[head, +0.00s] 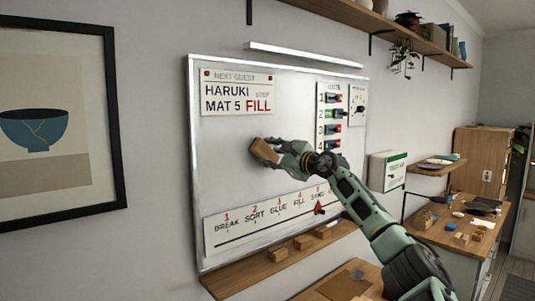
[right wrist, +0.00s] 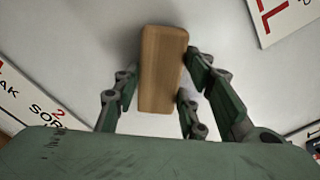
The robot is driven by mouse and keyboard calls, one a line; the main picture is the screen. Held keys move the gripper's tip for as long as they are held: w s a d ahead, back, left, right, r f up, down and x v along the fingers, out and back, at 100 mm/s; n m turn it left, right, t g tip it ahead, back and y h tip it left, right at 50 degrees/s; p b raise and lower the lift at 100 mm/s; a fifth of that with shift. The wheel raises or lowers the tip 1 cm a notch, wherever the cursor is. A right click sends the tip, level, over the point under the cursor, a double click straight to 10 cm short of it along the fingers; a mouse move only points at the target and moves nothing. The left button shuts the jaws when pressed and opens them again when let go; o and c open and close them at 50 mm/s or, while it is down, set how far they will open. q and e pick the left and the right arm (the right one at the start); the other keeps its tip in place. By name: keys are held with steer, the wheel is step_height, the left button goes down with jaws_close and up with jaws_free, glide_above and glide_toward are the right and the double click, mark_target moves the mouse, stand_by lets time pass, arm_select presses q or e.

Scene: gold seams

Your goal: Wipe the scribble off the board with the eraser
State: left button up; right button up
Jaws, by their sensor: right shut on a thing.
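The whiteboard (head: 228,160) hangs on the wall in the middle of the head view. My right gripper (head: 274,152) is shut on the eraser (head: 264,151), a wooden block, at the board's middle. In the right wrist view the eraser (right wrist: 162,70) sits tilted slightly between the fingers, against or very near the white surface; I cannot tell whether it touches. No scribble shows on the bare board in either view; the gripper and arm hide part of the surface. My left gripper is not in view.
A name sign (head: 237,92) is at the board's upper left, a numbered strip (head: 262,222) along its bottom, and switch panels (head: 331,120) at right. A wooden ledge (head: 235,279) below holds small blocks (head: 277,254). A white box (head: 388,171) is on the wall at right.

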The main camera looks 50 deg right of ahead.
mark_target(276, 153)
steer(key=shift+s+d+r+p, duration=0.1)
steer(key=shift+d+p, duration=0.55)
steer(key=shift+d, duration=1.1)
steer(key=d+p, duration=0.3)
steer(key=d, duration=0.3)
steer(key=shift+s+d, duration=0.2)
steer(key=shift+s, duration=0.2)
steer(key=s+b, duration=0.6)
steer(key=b, duration=0.5)
steer(key=shift+a, duration=0.3)
